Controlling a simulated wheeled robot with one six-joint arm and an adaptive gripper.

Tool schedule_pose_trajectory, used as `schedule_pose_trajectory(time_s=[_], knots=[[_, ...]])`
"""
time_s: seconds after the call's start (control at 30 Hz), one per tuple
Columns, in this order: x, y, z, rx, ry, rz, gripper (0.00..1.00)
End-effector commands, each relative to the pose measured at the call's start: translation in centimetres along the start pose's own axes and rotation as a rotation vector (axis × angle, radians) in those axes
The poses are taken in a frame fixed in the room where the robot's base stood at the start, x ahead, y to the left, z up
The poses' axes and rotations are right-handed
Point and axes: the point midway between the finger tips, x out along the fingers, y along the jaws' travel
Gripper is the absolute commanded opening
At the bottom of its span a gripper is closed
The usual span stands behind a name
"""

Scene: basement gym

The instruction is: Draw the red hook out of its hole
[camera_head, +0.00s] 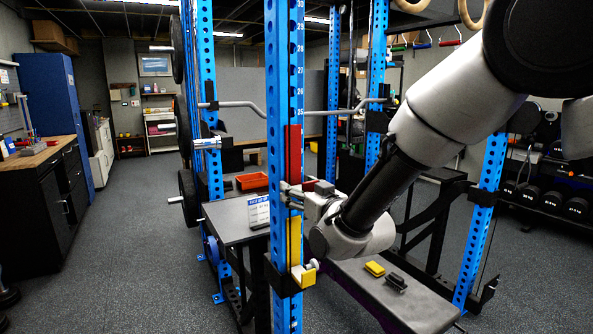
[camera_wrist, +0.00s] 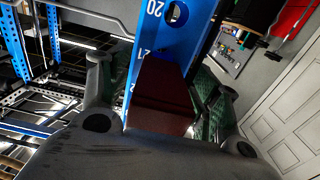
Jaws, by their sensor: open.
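The red hook (camera_head: 294,152) is a tall red plate against the face of the numbered blue upright (camera_head: 280,100). Its lower part is partly hidden by my gripper (camera_head: 293,196), which is at the upright just below the visible plate. In the wrist view the red hook (camera_wrist: 160,90) lies between the two fingers of my gripper (camera_wrist: 152,78), one finger on each side. The fingers are apart and I cannot tell whether either touches it. The hook's pin and its hole are hidden. The blue upright (camera_wrist: 172,35) runs up behind the hook.
A yellow hook (camera_head: 294,240) sits lower on the same upright. A bench (camera_head: 405,312) carries a yellow block (camera_head: 374,268) and a black item (camera_head: 396,282). A grey table (camera_head: 228,222) holds an orange tray (camera_head: 252,181). A bar (camera_head: 240,104) crosses behind. Floor at left is clear.

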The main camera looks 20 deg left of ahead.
Motion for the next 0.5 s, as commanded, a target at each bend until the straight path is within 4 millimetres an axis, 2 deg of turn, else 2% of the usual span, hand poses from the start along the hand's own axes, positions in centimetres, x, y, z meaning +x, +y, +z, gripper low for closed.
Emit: schedule_pose_trajectory(time_s=[0.03, 0.33, 0.5], knots=[[0.0, 0.0, 0.0, 0.0, 0.0, 0.0, 0.57], [-0.01, 0.0, -0.01, 0.0, 0.0, 0.0, 0.02], [-0.03, -0.01, -0.2, 0.0, 0.004, 0.0, 0.0]])
